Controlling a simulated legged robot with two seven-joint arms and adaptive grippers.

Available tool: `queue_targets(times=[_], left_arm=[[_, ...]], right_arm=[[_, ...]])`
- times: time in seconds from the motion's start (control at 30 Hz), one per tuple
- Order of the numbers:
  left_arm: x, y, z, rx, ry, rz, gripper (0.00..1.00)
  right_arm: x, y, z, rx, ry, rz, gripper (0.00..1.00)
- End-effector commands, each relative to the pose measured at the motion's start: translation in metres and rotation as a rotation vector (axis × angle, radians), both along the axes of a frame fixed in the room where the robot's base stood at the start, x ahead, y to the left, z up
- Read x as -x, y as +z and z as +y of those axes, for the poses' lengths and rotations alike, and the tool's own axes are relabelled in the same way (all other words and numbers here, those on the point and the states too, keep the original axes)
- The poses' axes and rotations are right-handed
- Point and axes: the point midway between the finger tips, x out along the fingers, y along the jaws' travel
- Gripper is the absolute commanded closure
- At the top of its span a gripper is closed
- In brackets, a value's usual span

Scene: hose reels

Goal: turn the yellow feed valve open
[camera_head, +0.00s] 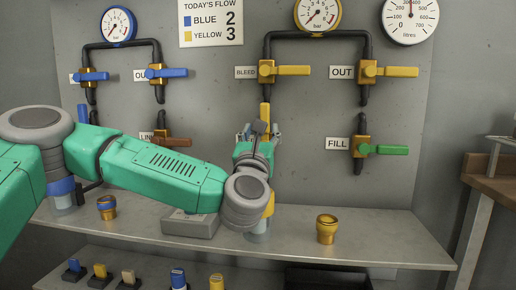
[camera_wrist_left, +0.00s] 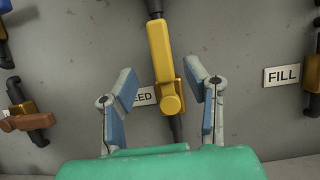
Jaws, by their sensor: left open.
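The yellow feed valve (camera_wrist_left: 160,55) is on the wall panel, with its yellow handle upright in line with the dark pipe. The handle (camera_head: 265,114) also shows in the head view, just above my left gripper (camera_head: 258,136). In the left wrist view my left gripper (camera_wrist_left: 162,88) is open, with one finger on each side of the valve's lower part and gaps on both sides. The FEED label (camera_wrist_left: 146,95) is partly hidden by the left finger. My arm and gripper hide the lower valve in the head view. My right gripper is not in view.
A FILL valve with a green handle (camera_head: 391,150) is to the right. A brown-handled valve (camera_head: 172,141) is to the left. BLEED (camera_head: 294,71) and OUT (camera_head: 397,72) yellow handles lie horizontal above. A brass fitting (camera_head: 326,229) and a grey box (camera_head: 190,223) stand on the shelf (camera_head: 380,240).

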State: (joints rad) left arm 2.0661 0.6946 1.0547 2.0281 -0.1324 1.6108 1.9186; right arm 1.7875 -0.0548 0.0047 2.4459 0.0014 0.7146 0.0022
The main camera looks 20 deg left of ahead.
Motion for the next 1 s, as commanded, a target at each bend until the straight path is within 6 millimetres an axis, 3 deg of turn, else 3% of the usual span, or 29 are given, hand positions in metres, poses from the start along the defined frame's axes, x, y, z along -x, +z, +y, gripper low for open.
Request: queue_targets(times=[0.2,0.4,1.0], left_arm=[[0.039,-0.022,-0.012,-0.002,-0.004,0.01,0.59],[0.057,-0.03,-0.016,-0.002,-0.002,0.009,0.59],[0.06,-0.03,-0.017,-0.001,-0.001,0.008,0.59]], right_arm=[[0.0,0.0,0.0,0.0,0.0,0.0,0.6],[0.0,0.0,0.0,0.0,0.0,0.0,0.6],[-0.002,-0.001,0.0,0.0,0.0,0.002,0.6]])
